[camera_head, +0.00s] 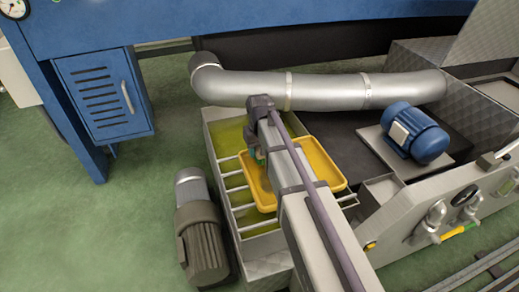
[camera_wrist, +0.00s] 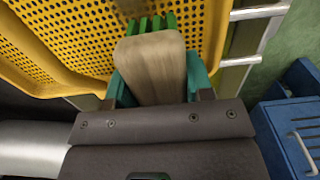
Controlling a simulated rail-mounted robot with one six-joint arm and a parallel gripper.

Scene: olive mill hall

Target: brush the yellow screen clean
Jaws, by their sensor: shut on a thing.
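The yellow screen (camera_head: 325,168) is a shallow rimmed tray lying across the white bars of an open metal tank. In the wrist view its perforated face (camera_wrist: 60,40) fills the upper left and middle. A brownish patch (camera_wrist: 128,8) shows on it at the top edge. My gripper (camera_wrist: 157,82) has teal fingers shut on a brush with a pale wooden block (camera_wrist: 152,60) and green bristles (camera_wrist: 160,22). The brush is over the screen; whether the bristles touch it I cannot tell. In the head view my arm hides part of the screen and most of the brush.
The tank (camera_head: 222,128) holds yellow-green liquid. A silver pipe (camera_head: 330,90) runs behind it. A grey motor (camera_head: 200,235) stands on the left, a blue motor (camera_head: 418,135) on the right. A blue cabinet (camera_head: 105,95) is at the left. The green floor between is clear.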

